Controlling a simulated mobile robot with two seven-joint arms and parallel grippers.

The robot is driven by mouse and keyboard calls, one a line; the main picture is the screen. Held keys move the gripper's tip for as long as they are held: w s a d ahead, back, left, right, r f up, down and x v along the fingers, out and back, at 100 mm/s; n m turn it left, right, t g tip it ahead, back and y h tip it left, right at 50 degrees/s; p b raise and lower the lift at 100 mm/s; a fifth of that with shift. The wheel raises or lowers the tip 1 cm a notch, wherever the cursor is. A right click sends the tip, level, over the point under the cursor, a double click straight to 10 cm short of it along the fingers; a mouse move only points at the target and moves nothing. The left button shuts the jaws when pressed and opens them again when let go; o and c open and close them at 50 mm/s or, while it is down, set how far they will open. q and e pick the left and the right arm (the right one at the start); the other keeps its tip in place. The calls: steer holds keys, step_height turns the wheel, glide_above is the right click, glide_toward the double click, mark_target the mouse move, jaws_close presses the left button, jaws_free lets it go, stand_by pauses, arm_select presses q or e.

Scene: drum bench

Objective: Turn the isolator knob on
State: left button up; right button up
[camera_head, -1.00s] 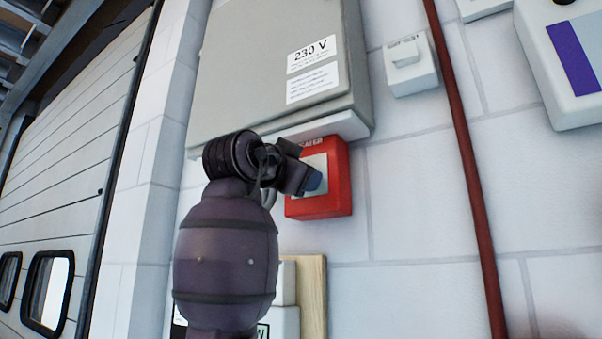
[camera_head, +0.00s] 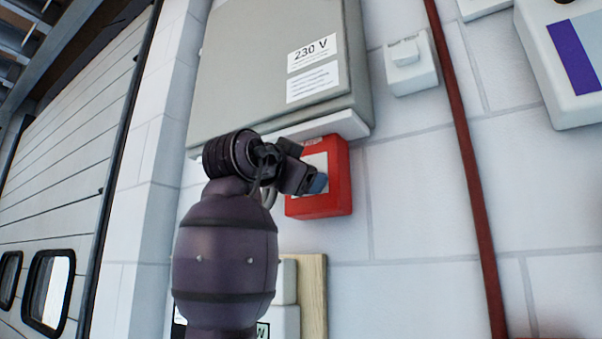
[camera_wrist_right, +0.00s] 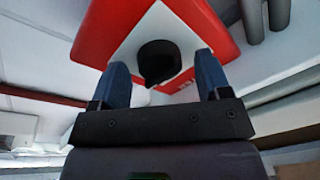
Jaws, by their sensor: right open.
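The isolator is a red box (camera_head: 329,198) on the wall under the grey cabinet. My right gripper (camera_head: 312,184) is in front of it and hides its middle and the knob in the head view. In the right wrist view the black knob (camera_wrist_right: 159,63) sits on the pale plate of the red box (camera_wrist_right: 95,38). The two blue fingers of my right gripper (camera_wrist_right: 162,75) are open, one on each side of the knob, with gaps to it. Whether the fingertips touch the plate cannot be told. My left gripper is not in view.
The grey 230 V cabinet (camera_head: 240,75) hangs directly above the red box. A white switch (camera_head: 410,65) and a dark red pipe (camera_head: 468,160) are to the right. A wooden board (camera_head: 313,298) with pale boxes is below.

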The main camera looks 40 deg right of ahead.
steer(key=b+v, duration=0.2)
steer(key=v, duration=0.8)
steer(key=shift+s+a, duration=0.15)
steer(key=shift+a, duration=0.2)
